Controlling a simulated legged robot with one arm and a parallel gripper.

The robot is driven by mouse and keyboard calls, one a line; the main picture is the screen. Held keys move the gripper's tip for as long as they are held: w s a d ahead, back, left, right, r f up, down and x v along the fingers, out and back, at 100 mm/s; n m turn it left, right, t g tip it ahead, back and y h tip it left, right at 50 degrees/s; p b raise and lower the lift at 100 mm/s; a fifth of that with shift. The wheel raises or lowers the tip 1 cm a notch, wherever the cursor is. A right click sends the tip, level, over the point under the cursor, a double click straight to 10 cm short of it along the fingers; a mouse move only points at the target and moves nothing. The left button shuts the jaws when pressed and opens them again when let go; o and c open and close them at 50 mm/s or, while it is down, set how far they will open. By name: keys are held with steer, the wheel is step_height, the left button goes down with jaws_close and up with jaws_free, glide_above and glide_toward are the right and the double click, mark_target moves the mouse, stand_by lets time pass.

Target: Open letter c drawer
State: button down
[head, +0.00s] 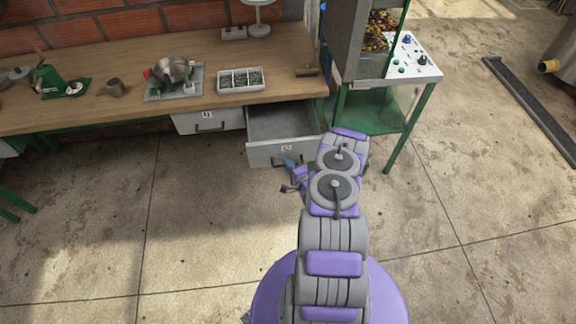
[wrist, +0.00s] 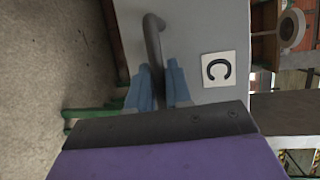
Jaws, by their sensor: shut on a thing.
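The drawer with the letter C label (wrist: 218,69) stands pulled out from under the wooden workbench in the head view, and its grey front (head: 262,155) and part of its empty-looking inside (head: 285,121) show. Its dark bar handle (wrist: 154,42) shows in the wrist view. My gripper (wrist: 159,88) has its blue fingers on either side of that handle and is shut on it. In the head view my gripper (head: 290,163) is at the drawer's front, partly hidden by my arm.
Another drawer (head: 207,121) to the left is shut. A green-framed machine (head: 385,105) stands close on the right. The floor in front is clear.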

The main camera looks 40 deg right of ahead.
steer(key=c, duration=1.1)
jaws_free()
steer(key=shift+f, duration=0.15)
steer(key=shift+s, duration=0.1)
steer(key=p+v, duration=0.5)
steer(key=v, duration=1.2)
steer(key=shift+s+a, duration=0.1)
steer(key=shift+a, duration=0.05)
